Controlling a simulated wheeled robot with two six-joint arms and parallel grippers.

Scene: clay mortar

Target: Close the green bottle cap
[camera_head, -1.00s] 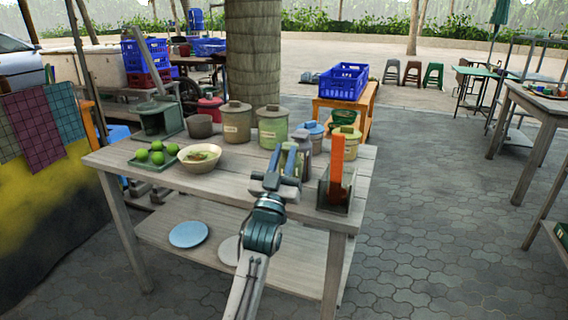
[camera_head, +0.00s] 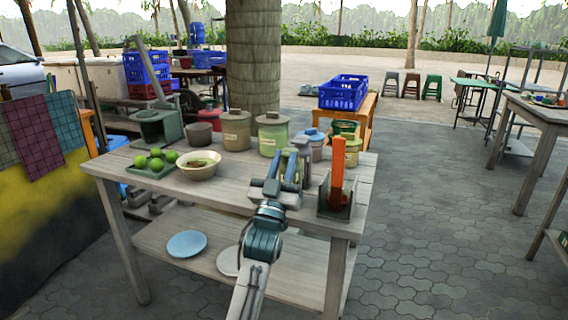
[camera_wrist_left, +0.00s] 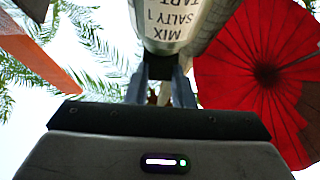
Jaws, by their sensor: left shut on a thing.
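The green bottle (camera_head: 282,166) shows as a narrow greenish strip between the blue fingers of my left gripper (camera_head: 281,168), over the table's front right part. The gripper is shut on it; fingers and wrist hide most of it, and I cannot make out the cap. In the left wrist view the two fingers (camera_wrist_left: 161,78) reach up to a pale, labelled container (camera_wrist_left: 165,25), with text reading mix, salty and tart. A greyish bottle (camera_head: 303,150) stands just behind and right of the fingers. My right gripper is not in view.
The wooden table (camera_head: 230,195) holds a beige jar (camera_head: 236,133), a green lidded jar (camera_head: 272,137), a bowl (camera_head: 198,169) and a tray of limes (camera_head: 154,161). A holder with an orange upright piece (camera_head: 337,172) stands close right of my gripper.

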